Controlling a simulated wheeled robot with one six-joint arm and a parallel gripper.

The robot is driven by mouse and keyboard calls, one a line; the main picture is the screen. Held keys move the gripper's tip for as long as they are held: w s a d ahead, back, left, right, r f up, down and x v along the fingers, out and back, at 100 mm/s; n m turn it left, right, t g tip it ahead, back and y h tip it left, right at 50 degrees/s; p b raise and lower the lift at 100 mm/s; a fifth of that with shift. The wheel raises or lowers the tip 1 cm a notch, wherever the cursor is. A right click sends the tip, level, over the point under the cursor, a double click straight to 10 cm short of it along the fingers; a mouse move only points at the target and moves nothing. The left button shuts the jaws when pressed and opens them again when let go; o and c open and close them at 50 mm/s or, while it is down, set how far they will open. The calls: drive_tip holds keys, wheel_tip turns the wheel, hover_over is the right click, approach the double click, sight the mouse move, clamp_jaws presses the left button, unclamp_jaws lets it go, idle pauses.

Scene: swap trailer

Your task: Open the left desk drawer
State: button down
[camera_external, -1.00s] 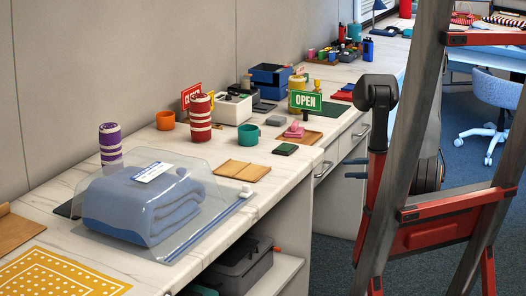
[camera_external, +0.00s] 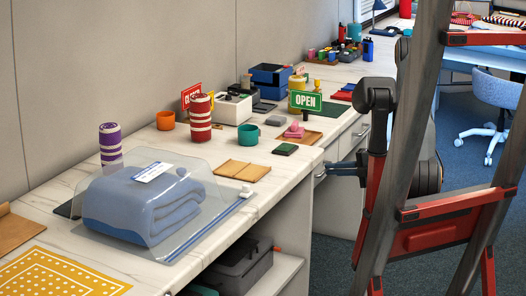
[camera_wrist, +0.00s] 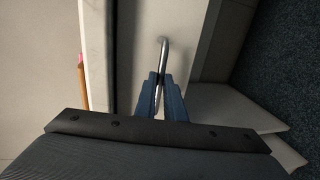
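The left desk drawer has a metal bar handle (camera_external: 321,171), seen at the near desk's edge in the external view. The drawer front (camera_wrist: 130,60) is pale in the wrist view, and its handle (camera_wrist: 163,48) stands out from it. The drawer looks closed. My gripper (camera_wrist: 160,84) has its two blue-grey fingers close together, one on each side of the handle bar, and looks shut on it. In the external view my gripper (camera_external: 334,169) reaches left to the handle, which it partly hides.
A second handle (camera_external: 361,131) is farther right along the desk. The white desktop (camera_external: 225,171) holds a green OPEN sign (camera_external: 305,101), cups and a clear-covered folded cloth. A red and grey frame (camera_external: 440,209) stands in the right foreground. Blue carpet lies beside the desk.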

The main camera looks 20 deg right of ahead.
drive_tip(key=f+p+v, duration=0.2)
drive_tip(key=p+v, duration=0.1)
drive_tip(key=v, duration=0.8)
drive_tip(key=f+p+v, duration=0.3)
drive_tip(key=p+v, duration=0.1)
drive_tip(key=v, duration=0.8)
drive_tip(key=shift+s+d, duration=0.4)
drive_tip(key=shift+s, duration=0.05)
drive_tip(key=c, duration=1.8)
unclamp_jaws()
drive_tip(key=shift+c, duration=0.2)
drive_tip(key=v, duration=0.7)
drive_tip(key=shift+s+d+p, duration=0.3)
drive_tip(key=shift+p, duration=0.05)
drive_tip(key=shift+r, duration=0.15)
